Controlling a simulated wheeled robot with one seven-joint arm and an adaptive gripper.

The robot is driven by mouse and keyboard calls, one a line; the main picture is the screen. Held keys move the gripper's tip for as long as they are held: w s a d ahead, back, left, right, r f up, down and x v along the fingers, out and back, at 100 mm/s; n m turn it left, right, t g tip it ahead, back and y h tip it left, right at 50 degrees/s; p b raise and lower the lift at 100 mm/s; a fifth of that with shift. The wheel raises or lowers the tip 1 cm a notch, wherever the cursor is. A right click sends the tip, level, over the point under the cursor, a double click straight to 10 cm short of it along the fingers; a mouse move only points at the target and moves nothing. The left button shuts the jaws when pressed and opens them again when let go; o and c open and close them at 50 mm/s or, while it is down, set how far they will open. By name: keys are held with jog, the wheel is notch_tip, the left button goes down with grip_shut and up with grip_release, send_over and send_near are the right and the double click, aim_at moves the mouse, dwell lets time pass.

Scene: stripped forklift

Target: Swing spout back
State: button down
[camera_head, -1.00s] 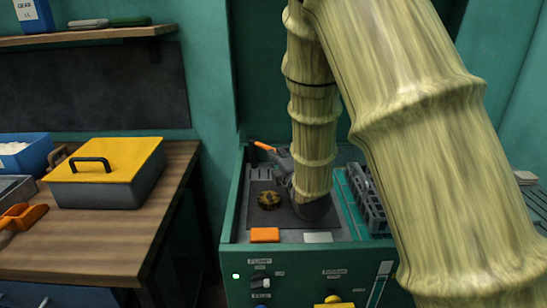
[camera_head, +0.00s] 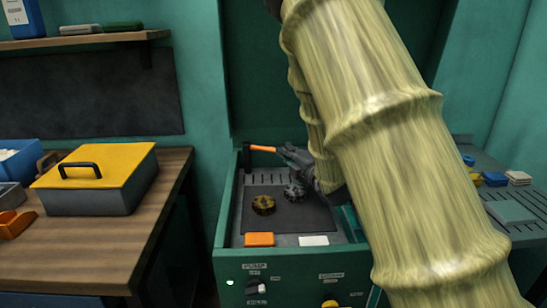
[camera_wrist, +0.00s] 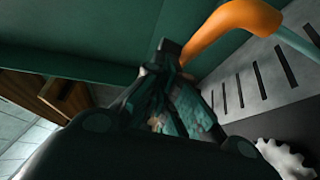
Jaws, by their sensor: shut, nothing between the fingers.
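The orange spout (camera_head: 262,149) with a dark end lies across the back of the green machine's top, pointing left in the head view. In the wrist view it is a curved orange tube (camera_wrist: 232,22) at the upper right. My gripper (camera_head: 282,151) is shut and empty, at the right end of the visible orange part. Its fingertips show in the wrist view (camera_wrist: 168,50), left of the spout and close to it. I cannot tell whether they touch. The spout's right end is hidden behind my gripper.
On the machine's dark mat (camera_head: 285,222) stand a brass-coloured gear (camera_head: 263,205) and a grey gear (camera_head: 294,192). An orange block (camera_head: 259,239) and a white block (camera_head: 313,240) lie in front. A workbench (camera_head: 90,245) with a yellow-lidded box (camera_head: 97,166) stands left.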

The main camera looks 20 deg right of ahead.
jog(key=shift+w+d+b, duration=0.6)
jog(key=shift+w+d, duration=1.2)
jog(key=s+d, duration=0.1)
jog(key=s, duration=1.1)
jog(key=shift+d, duration=0.35)
